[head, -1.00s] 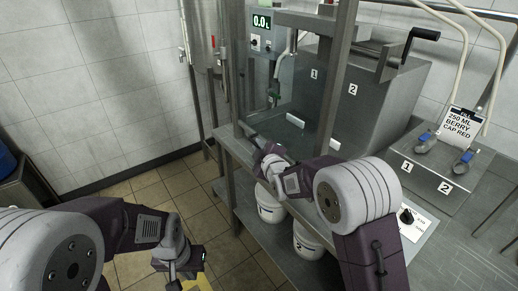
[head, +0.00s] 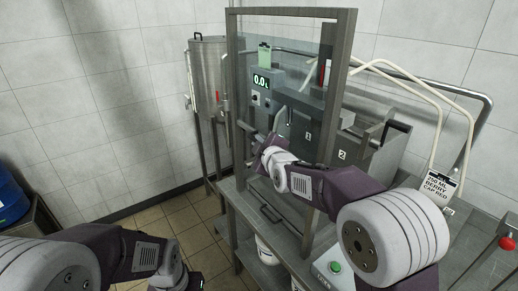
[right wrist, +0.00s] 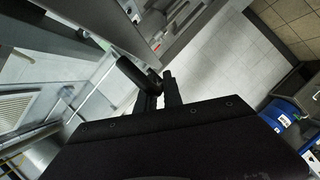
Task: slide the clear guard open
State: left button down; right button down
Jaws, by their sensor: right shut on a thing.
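The clear guard (head: 284,50) is a faintly tinted see-through panel in an upright metal frame (head: 345,60), in front of the mixer station. My right gripper (head: 260,143) is at the left part of the frame, at the guard's lower part. It is shut on a dark bar, which looks like the guard's handle (right wrist: 138,75); in the right wrist view my fingers (right wrist: 160,92) close around it. The guard's exact lower edge is hard to make out behind my arm. My left gripper (head: 194,283) is low at the bottom edge, mostly cut off.
Behind the guard are a 0.0 L display (head: 261,80) and vessels marked 1 and 2 with a crank (head: 396,127). A steel tank (head: 209,70) stands left.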

jog(key=shift+r+p, duration=0.35)
jog(key=shift+r, duration=0.65)
jog(key=c, duration=1.5)
grip_release()
jog(key=shift+s, duration=0.2)
jog(key=b+v, duration=0.2)
jog(key=v, duration=0.6)
jog(key=shift+s+d, duration=0.2)
jog(key=shift+s, duration=0.1)
